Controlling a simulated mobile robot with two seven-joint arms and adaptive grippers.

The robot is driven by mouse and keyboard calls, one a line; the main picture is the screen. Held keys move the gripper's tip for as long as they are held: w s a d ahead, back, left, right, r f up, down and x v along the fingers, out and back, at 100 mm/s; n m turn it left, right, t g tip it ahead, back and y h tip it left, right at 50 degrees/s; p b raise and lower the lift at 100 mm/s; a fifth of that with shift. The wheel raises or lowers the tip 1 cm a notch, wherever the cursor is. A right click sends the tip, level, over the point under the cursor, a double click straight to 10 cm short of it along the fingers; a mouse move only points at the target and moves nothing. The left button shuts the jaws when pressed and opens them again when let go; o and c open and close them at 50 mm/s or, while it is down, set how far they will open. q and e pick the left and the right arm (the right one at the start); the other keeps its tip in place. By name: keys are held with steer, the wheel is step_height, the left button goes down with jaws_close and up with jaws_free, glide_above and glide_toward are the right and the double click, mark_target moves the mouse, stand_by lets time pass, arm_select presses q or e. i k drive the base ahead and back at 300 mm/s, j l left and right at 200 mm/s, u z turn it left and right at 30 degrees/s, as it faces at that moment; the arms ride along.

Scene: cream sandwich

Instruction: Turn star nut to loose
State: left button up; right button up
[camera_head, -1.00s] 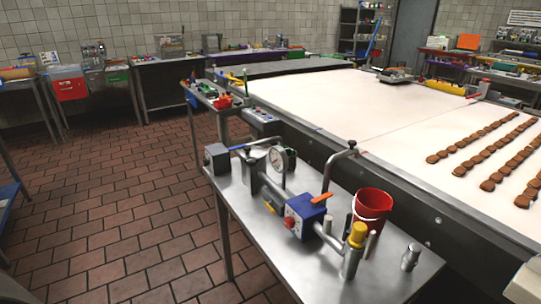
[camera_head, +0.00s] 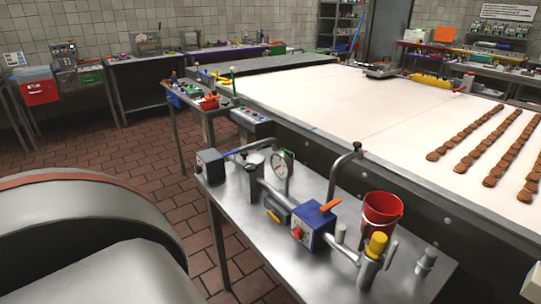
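A blue box-shaped unit (camera_head: 314,224) sits on a metal pipe assembly on the steel table. A small red knob (camera_head: 297,233) is on its front face, and it may be the star nut, though its shape is too small to tell. An orange lever (camera_head: 330,206) lies across the top of the unit. A yellow knob (camera_head: 377,243) caps an upright metal cylinder (camera_head: 368,272) at the front right end of the pipe. Neither of my grippers shows. A large grey rounded link of my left arm fills the lower left.
A red bucket (camera_head: 381,214) stands behind the pipe. A round gauge (camera_head: 282,167), bent pipes and a small metal fitting (camera_head: 427,260) rise from the steel table (camera_head: 232,208). A white conveyor (camera_head: 400,120) with rows of brown biscuits runs behind.

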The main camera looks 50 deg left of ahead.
mark_target(250, 168)
steer(key=k+j+z, duration=0.1)
steer(key=j+z, duration=0.15)
steer(key=j, duration=0.2)
steer(key=k+j+z, duration=0.2)
steer(key=j, duration=0.3)
steer(key=k+j, duration=0.1)
steer(key=j, duration=0.3)
steer(key=k+j+z, duration=0.1)
steer(key=j, duration=0.25)
steer(key=k+j, duration=0.1)
steer(key=j, duration=0.3)
steer(key=k+j+z, duration=0.1)
steer(key=j, duration=0.25)
steer(key=k+j+z, duration=0.1)
steer(key=j, duration=0.25)
